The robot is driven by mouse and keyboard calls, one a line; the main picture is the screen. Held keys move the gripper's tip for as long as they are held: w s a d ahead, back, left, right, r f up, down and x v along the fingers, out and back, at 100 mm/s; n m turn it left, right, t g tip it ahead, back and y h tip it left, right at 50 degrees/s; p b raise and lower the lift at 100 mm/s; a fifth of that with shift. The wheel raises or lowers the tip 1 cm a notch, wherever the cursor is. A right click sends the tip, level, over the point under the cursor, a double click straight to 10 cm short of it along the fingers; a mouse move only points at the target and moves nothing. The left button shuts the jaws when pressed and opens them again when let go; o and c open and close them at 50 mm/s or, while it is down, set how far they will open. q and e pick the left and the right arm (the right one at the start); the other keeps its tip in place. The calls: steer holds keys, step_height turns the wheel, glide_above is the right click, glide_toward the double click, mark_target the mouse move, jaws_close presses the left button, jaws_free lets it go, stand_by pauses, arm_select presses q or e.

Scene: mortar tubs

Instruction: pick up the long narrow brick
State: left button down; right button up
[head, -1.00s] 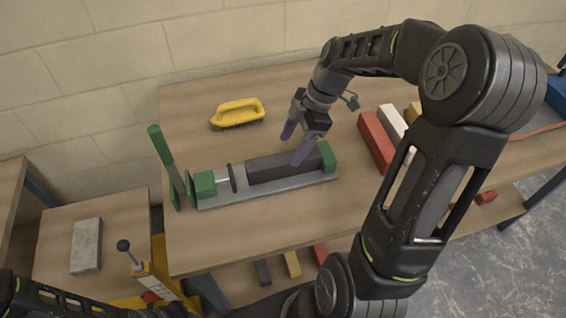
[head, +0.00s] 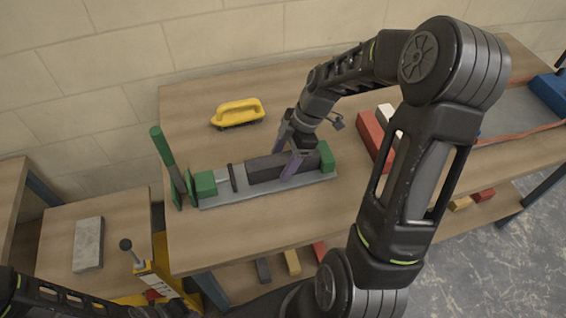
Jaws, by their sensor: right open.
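A long, narrow dark grey brick (head: 262,171) lies in a bench clamp (head: 215,201) on the table, between its green end blocks. A long white brick (head: 387,112) also shows on the right, partly behind my arm, beside a red brick (head: 369,132). My right gripper (head: 285,154) is open, with its purple fingers low over the dark brick, one on the near side and one on the far side. I cannot tell whether they touch it. My left arm shows at the bottom left; its gripper is not visible.
A green lever (head: 161,146) stands at the clamp's left end. A grey block (head: 88,243) lies on the lower side table. Several bricks lie on a shelf below. The table's front left is clear.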

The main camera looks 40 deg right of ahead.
stand_by(0.4)
jaws_close()
stand_by(0.5)
steer(key=shift+r, duration=0.1)
